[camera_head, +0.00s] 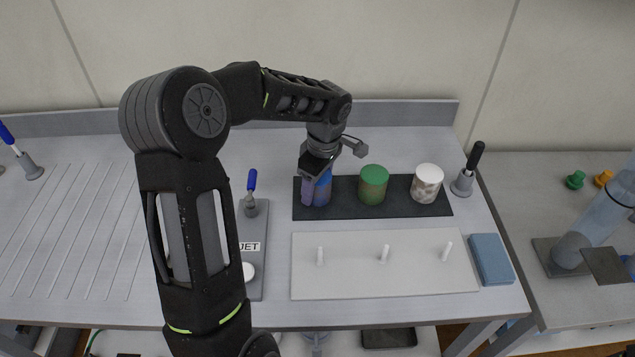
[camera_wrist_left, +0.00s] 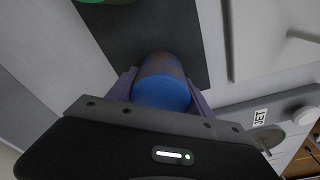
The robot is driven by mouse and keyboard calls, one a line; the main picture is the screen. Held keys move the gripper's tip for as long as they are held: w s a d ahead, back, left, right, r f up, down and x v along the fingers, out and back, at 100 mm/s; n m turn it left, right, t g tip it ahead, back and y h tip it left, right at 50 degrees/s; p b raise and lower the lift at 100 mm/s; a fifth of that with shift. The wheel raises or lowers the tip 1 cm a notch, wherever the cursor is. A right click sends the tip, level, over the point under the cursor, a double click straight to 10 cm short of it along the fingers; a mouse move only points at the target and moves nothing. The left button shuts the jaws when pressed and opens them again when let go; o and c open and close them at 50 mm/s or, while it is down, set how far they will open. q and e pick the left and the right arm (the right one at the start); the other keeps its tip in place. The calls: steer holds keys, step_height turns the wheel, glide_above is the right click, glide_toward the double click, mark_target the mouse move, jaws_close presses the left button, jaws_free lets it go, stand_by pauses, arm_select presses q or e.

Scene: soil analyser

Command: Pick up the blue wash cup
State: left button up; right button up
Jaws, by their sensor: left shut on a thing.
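The blue wash cup (camera_head: 322,190) is at the left end of the dark mat (camera_head: 410,210) in the head view. My left gripper (camera_head: 316,188) comes down on it from above, with its fingers at the cup's sides. In the left wrist view the blue cup (camera_wrist_left: 162,92) sits between the two purple fingers of the gripper (camera_wrist_left: 160,90), which is shut on it. The dark mat (camera_wrist_left: 150,30) shows beyond the cup. I cannot tell whether the cup still touches the mat. My right gripper is not in view.
A green cup (camera_head: 373,184) and a white speckled cup (camera_head: 427,182) stand to the right on the mat. A white board with pegs (camera_head: 340,280) lies in front. A blue sponge (camera_head: 491,259) lies at right. A blue-handled tool (camera_head: 251,190) stands by the JET plate (camera_head: 254,280).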

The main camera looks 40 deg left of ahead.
arm_select(q)
jaws_close()
stand_by(0.3)
step_height(320, 180, up, 10)
steer(key=shift+b, duration=0.75)
